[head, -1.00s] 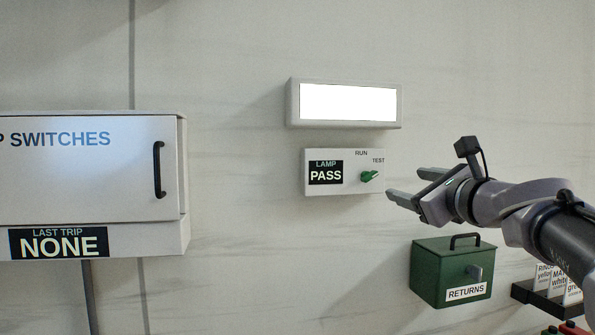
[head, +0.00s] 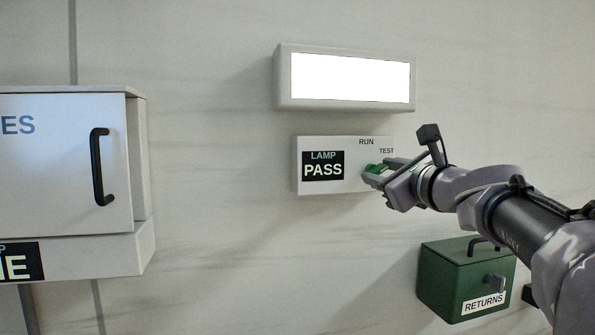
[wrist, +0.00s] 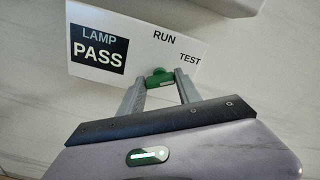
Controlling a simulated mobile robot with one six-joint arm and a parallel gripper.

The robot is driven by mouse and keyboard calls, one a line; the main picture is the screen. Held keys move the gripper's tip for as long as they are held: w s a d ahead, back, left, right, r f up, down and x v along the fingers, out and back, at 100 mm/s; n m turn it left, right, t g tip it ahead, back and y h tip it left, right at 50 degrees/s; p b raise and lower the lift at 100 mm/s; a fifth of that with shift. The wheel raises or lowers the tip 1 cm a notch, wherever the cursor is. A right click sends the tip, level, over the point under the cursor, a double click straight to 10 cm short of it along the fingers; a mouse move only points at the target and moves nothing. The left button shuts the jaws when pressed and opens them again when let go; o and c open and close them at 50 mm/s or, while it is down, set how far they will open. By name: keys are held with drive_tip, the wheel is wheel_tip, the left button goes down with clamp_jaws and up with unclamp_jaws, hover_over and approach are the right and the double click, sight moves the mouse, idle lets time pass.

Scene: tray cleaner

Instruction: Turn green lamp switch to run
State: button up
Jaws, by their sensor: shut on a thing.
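The green lamp switch (head: 374,168) sits on the right part of a white lamp panel (head: 310,188) on the wall. The panel reads LAMP PASS, with RUN above the switch and TEST to its upper right. My gripper (head: 376,174) is shut on the switch, one finger on each side. In the wrist view the green switch (wrist: 158,78) shows between my two fingertips (wrist: 160,82). Which mark the switch points to is hard to tell, as my fingers partly cover it.
A lit white lamp box (head: 345,105) is mounted above the panel. A white cabinet (head: 60,190) with a black handle is at the left. A green RETURNS box (head: 440,285) is at the lower right, below my arm. The wall between cabinet and panel is clear.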

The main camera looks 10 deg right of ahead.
clamp_jaws()
drive_tip(key=shift+f, duration=0.1)
drive_tip(key=n+b, duration=0.2)
drive_tip(key=n, duration=0.1)
drive_tip(key=shift+f+b, duration=0.1)
drive_tip(key=shift+b, duration=0.3)
drive_tip(key=n+b, duration=0.2)
drive_tip(key=shift+n, duration=0.3)
drive_tip(key=n+b, duration=0.3)
drive_tip(key=n, duration=0.1)
drive_tip(key=shift+r+n+b, duration=0.2)
drive_tip(key=shift+n+b, duration=0.35)
drive_tip(key=shift+n, duration=0.55)
drive_tip(key=shift+r, duration=0.1)
